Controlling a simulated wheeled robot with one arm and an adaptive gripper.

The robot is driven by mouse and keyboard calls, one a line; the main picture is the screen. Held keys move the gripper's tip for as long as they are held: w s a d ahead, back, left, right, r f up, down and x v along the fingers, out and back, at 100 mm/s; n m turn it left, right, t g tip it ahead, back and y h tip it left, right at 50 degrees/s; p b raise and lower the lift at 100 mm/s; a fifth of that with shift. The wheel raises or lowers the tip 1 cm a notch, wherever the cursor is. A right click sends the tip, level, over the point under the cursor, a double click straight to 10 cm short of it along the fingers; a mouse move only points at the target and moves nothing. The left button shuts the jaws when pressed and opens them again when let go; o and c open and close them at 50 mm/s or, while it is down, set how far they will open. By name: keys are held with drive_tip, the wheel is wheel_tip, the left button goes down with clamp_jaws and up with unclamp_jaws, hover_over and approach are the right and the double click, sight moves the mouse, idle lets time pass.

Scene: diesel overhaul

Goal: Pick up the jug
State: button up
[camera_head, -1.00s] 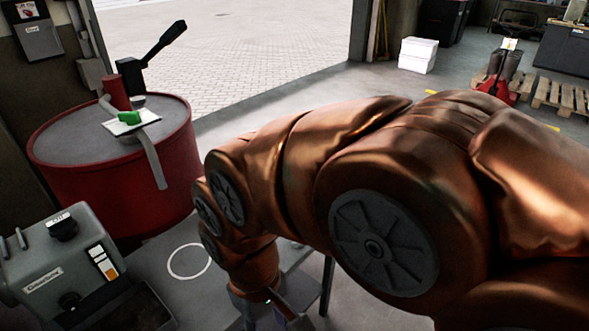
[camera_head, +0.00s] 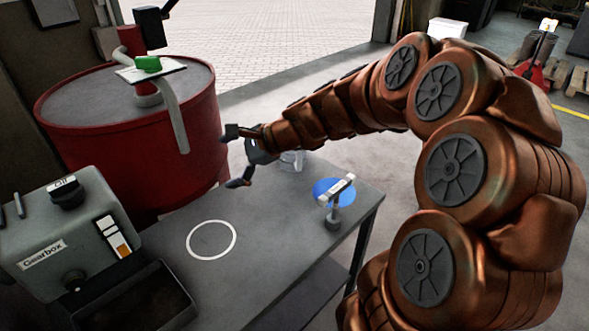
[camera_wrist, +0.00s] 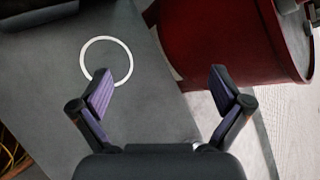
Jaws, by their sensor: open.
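A clear, glassy vessel (camera_head: 292,160), which looks like the jug, stands near the far edge of the grey bench (camera_head: 265,240). It is partly hidden behind my wrist, and its handle cannot be made out. My gripper (camera_head: 236,157) is open and empty above the far left part of the bench, to the left of the vessel. The jug does not show in the wrist view.
A white ring (camera_head: 211,239) marks the bench top. A T-handled tool (camera_head: 337,196) stands on a blue disc (camera_head: 325,188) at right. A grey gearbox oil container (camera_head: 65,235) sits at left. A red drum (camera_head: 130,150) with a pump stands behind the bench.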

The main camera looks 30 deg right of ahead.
drive_tip(key=w+d+f+m+t+h+b, duration=0.3)
drive_tip(key=d+m, duration=0.5)
drive_tip(key=d, duration=0.7)
drive_tip(key=w+d+f+m+t+h+b, duration=0.1)
drive_tip(key=w+d+f+m+t+h, duration=0.3)
drive_tip(key=d+m, duration=0.7)
drive_tip(key=w+d+f+n+g+b, duration=0.1)
drive_tip(key=w+d+f+n, duration=0.1)
drive_tip(key=w, duration=0.5)
drive_tip(key=shift+w+d+f+n+g+y, duration=0.15)
drive_tip(key=shift+d+f+n+g+y, duration=0.2)
drive_tip(key=shift+f, duration=0.5)
drive_tip(key=c, duration=1.7)
drive_tip(key=shift+r, duration=0.1)
